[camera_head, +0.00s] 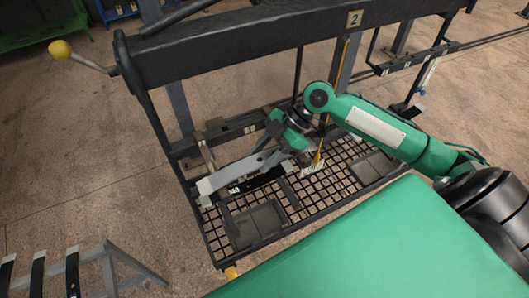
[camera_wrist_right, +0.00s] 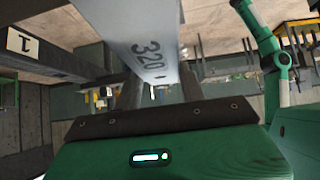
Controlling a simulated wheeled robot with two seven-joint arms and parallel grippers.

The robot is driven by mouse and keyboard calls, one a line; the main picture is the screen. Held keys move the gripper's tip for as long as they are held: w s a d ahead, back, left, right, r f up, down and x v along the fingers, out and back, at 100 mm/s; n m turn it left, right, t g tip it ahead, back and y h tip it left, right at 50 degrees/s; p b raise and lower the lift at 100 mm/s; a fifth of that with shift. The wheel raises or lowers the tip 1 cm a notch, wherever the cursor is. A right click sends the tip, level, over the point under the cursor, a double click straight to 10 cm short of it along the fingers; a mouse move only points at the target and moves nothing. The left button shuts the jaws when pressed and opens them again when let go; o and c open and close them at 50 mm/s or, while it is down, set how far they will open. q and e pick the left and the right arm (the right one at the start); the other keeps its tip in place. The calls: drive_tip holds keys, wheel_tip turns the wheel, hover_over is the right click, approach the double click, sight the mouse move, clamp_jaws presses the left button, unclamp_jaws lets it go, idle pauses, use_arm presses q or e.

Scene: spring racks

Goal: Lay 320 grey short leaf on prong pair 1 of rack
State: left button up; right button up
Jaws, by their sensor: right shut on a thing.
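The grey short leaf (camera_head: 240,168) is a long flat pale strip in my right gripper (camera_head: 291,146). It reaches out to the left of the gripper, over the left part of the rack (camera_head: 215,55). In the right wrist view the leaf (camera_wrist_right: 145,40) shows the number 320 and runs away from the jaws. My right gripper is shut on it; the fingertips are largely hidden in the head view. A plate with a 1 (camera_wrist_right: 22,43) sits on a dark bar at the left of the wrist view. My left gripper is not in view.
A dark leaf with white marks (camera_head: 258,182) shows just below the grey one. A grid shelf (camera_head: 330,185) lies under the arm. A plate with a 2 (camera_head: 354,19) is on the upper beam. Several dark leaves (camera_head: 72,270) stand on a grey stand at lower left.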

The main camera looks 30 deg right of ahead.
drive_tip(key=o, duration=1.2)
drive_tip(key=shift+d+r+b, duration=0.3)
drive_tip(key=shift+d+b, duration=0.15)
drive_tip(key=shift+d, duration=0.05)
drive_tip(key=shift+b+v, duration=2.5)
drive_tip(key=shift+v, duration=3.85)
drive_tip(key=shift+s+a+r, duration=0.1)
drive_tip(key=shift+a, duration=0.05)
